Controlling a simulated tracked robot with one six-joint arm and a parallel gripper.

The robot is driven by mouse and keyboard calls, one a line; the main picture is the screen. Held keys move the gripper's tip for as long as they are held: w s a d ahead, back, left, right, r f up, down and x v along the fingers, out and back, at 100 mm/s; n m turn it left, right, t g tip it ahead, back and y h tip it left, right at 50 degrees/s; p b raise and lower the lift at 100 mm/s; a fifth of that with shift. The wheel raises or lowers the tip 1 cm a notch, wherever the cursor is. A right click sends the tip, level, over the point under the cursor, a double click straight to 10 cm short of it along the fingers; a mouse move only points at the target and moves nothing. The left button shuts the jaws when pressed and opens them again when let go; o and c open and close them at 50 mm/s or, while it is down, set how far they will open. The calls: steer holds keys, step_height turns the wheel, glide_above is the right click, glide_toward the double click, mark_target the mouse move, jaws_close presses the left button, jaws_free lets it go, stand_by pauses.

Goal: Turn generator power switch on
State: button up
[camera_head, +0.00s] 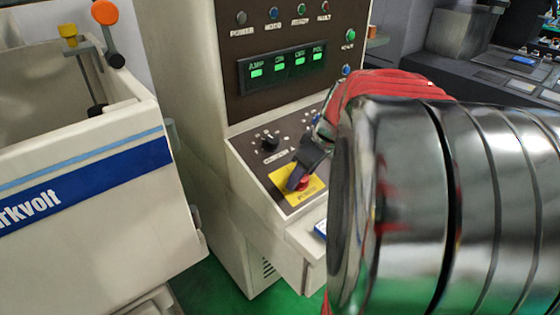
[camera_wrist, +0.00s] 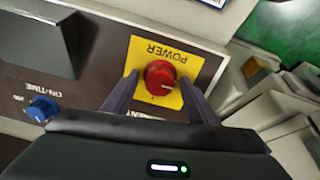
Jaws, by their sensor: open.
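The generator power switch (camera_wrist: 160,77) is a round red knob with a white pointer line, on a yellow plate (camera_wrist: 145,53) marked POWER. In the wrist view the plate appears upside down. In the head view the switch (camera_head: 304,183) is partly covered by my gripper (camera_head: 292,178). My gripper (camera_wrist: 162,95) is open, with one dark finger on each side of the red knob in the wrist view. I cannot tell whether the fingers touch it. The generator cabinet (camera_head: 185,90) is cream, with a dark control panel.
A black knob (camera_head: 270,141) sits behind the switch on the sloped panel, and a blue ON-TIME knob (camera_wrist: 42,108) shows in the wrist view. A green-lit display (camera_head: 285,65) is above. A white tank marked "rkvolt" (camera_head: 80,145) stands at the left.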

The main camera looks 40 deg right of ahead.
steer(key=c, duration=1.1)
steer(key=shift+o, duration=0.2)
steer(key=shift+d, duration=0.1)
